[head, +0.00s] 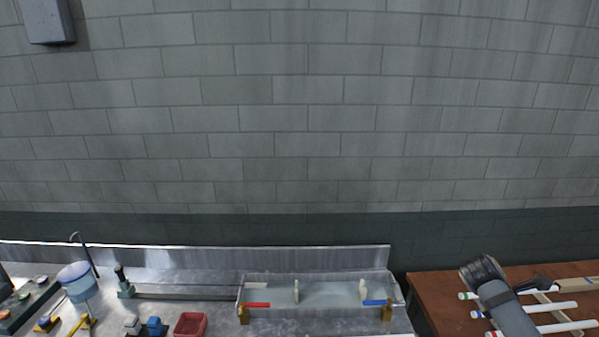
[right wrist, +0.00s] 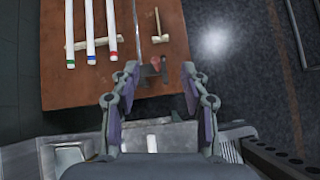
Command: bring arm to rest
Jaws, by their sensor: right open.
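My right arm (head: 505,305) hangs over the brown wooden table at the right of the head view. In the right wrist view my right gripper (right wrist: 161,82) has its two fingers spread wide with nothing between them. It points toward the brown table (right wrist: 95,85), near that table's edge. My left gripper is in neither view.
White tubes (right wrist: 90,30) with green, blue and red end bands lie on wooden supports on the table. A mallet-like tool (right wrist: 159,25) lies beside them.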

